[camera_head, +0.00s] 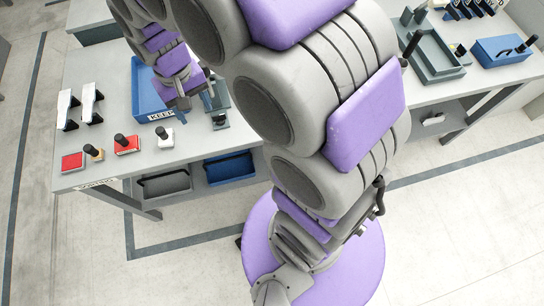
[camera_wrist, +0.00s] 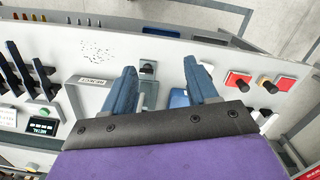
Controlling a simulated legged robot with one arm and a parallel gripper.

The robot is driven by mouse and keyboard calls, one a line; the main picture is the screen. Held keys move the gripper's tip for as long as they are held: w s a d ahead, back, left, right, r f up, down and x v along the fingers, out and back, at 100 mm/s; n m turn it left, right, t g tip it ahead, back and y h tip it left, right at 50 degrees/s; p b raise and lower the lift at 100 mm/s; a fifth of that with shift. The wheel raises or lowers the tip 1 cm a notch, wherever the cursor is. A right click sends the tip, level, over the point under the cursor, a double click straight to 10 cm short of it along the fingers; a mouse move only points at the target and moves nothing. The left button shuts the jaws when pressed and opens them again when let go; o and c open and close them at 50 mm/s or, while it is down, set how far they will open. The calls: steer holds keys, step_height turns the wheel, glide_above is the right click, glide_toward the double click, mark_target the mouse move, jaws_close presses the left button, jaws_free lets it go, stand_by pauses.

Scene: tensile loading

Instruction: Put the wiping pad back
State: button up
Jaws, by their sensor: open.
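My gripper (camera_wrist: 160,68) is open, its two dark blue fingers spread apart over the light grey bench (camera_wrist: 215,60) in the wrist view. No object is clearly held between them. A small blue flat piece (camera_wrist: 178,98) shows between the fingers, close to the right one; I cannot tell whether it is the wiping pad. A grey fixture (camera_wrist: 148,70) also stands between the fingers. In the head view my gripper (camera_head: 195,100) is above the bench, beside the blue tray (camera_head: 143,92) labelled KEEP. Part of the bench is hidden behind my arm.
Red pads (camera_head: 73,161) and handled stamps (camera_head: 95,152) stand along the front bench edge. Dark specks (camera_wrist: 97,50) lie scattered on the bench. A grey tray (camera_head: 432,58) and blue box (camera_head: 500,50) stand right.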

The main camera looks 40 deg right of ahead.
steer(key=s+d, duration=0.3)
steer(key=s, duration=0.8)
steer(key=s+d+r+g+b, duration=0.1)
steer(key=s+d, duration=0.2)
steer(key=s, duration=0.8)
steer(key=shift+s+r, duration=0.25)
steer(key=shift+s, duration=0.05)
